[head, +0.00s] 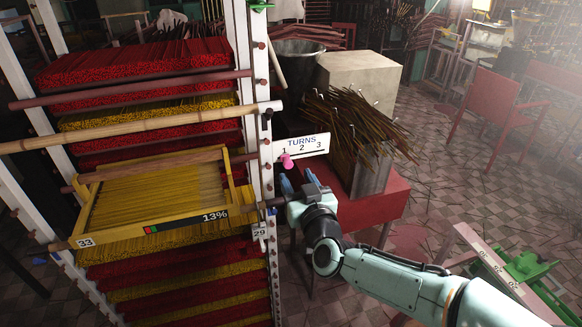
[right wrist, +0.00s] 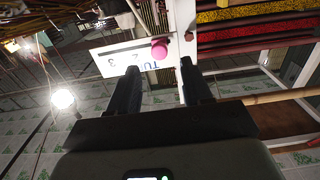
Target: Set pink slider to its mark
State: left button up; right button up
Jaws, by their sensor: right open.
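The pink slider (head: 287,161) sits on the lower edge of the white TURNS scale (head: 309,144), below the number 1 near its left end. The scale reads 1, 2, 3 from left to right and is fixed to a white post. My right gripper (head: 298,181) is just below the slider and scale, with its fingers apart and empty. In the right wrist view the slider (right wrist: 159,50) appears between and beyond the two open fingertips (right wrist: 160,68), with no visible contact. The scale (right wrist: 122,56) appears upside down there. My left gripper is not in view.
A rack of red and yellow incense sticks (head: 145,75) stands left of the scale, with a yellow frame (head: 150,227) marked 13%. A red table (head: 385,200) with a stick bundle (head: 355,125) stands behind my right gripper. A green device (head: 525,265) is at lower right.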

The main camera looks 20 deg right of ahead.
aim_at(289, 165)
jog(key=w, duration=0.5)
jog(key=shift+w, duration=0.25)
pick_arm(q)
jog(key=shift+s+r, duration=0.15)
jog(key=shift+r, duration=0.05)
